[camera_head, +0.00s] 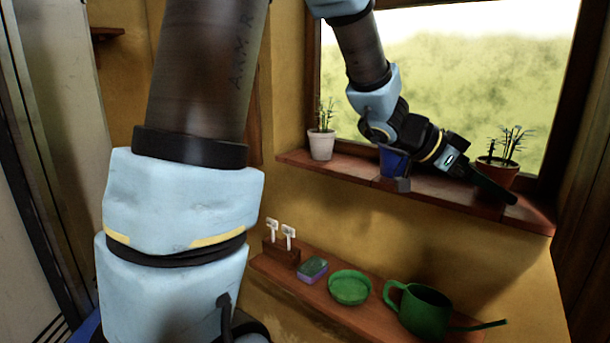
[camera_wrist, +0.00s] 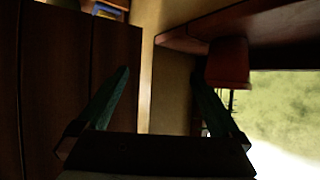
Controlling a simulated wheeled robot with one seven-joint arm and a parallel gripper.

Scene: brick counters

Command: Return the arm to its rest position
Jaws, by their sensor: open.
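My arm comes down from the top of the head view and reaches across the front of the window. My gripper (camera_head: 492,186) is at the right part of the upper sill, in front of the terracotta pot (camera_head: 497,172) with a dark spiky plant. In the wrist view my gripper (camera_wrist: 160,75) has its two fingers spread apart with nothing between them. The terracotta pot (camera_wrist: 228,62) shows just beyond the right finger there; whether they touch cannot be told. One finger is hard to make out in the head view.
The sill (camera_head: 430,197) also holds a white pot (camera_head: 322,145) and a blue pot (camera_head: 393,162) partly behind my arm. The lower shelf (camera_head: 315,291) holds labels in a wooden block (camera_head: 281,253), a sponge (camera_head: 313,269), a green dish (camera_head: 350,288) and a green watering can (camera_head: 425,310).

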